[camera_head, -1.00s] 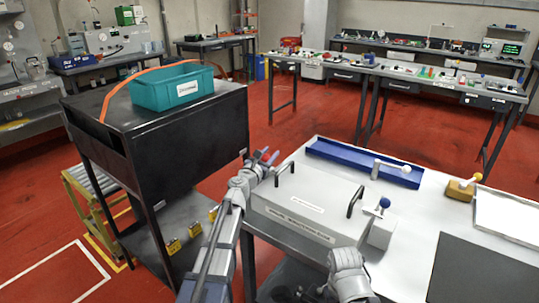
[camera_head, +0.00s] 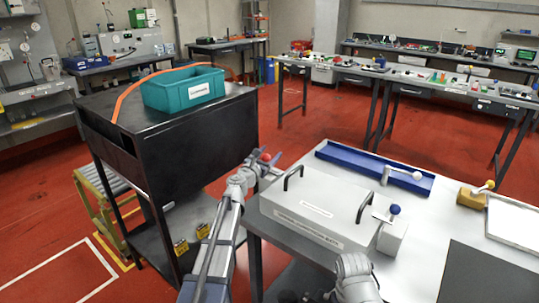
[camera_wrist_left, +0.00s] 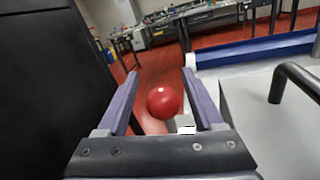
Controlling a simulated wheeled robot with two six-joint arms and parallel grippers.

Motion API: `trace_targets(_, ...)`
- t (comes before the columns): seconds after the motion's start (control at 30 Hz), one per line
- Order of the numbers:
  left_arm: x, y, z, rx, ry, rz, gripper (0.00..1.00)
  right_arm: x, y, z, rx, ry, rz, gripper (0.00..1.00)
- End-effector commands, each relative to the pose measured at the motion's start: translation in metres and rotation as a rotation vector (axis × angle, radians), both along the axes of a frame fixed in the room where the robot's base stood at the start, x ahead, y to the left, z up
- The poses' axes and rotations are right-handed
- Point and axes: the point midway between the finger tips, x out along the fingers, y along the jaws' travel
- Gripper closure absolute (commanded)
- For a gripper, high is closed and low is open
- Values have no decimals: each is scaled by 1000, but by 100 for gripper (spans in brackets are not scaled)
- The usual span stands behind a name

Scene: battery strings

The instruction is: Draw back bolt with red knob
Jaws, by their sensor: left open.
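The red knob (camera_wrist_left: 164,102) is a round ball that shows between the two blue-grey fingers of my left gripper (camera_wrist_left: 160,78) in the left wrist view. The fingers are open, with a gap visible on each side of the ball. In the head view my left gripper (camera_head: 265,156) is at the far left corner of the grey lidded box (camera_head: 310,212), with the red knob (camera_head: 267,157) showing at its fingertips. The bolt's shaft is mostly hidden. My right arm (camera_head: 355,278) shows at the bottom, but its fingers do not show.
The box has two black handles (camera_head: 365,206). A blue-knobbed lever (camera_head: 394,210) stands at its right, a white-knobbed lever (camera_head: 417,175) by the blue tray (camera_head: 340,158). A black cabinet (camera_head: 200,145) bearing a teal bin (camera_head: 180,92) stands close to my left gripper.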

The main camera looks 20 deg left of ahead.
Motion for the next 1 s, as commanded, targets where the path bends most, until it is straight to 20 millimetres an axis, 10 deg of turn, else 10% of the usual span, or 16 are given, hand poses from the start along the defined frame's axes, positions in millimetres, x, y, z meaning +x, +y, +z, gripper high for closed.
trace_targets(1.0, -77, 12, 0, 0, 0, 0, 31, 0, 0, 0, 0, 0, 0, 50)
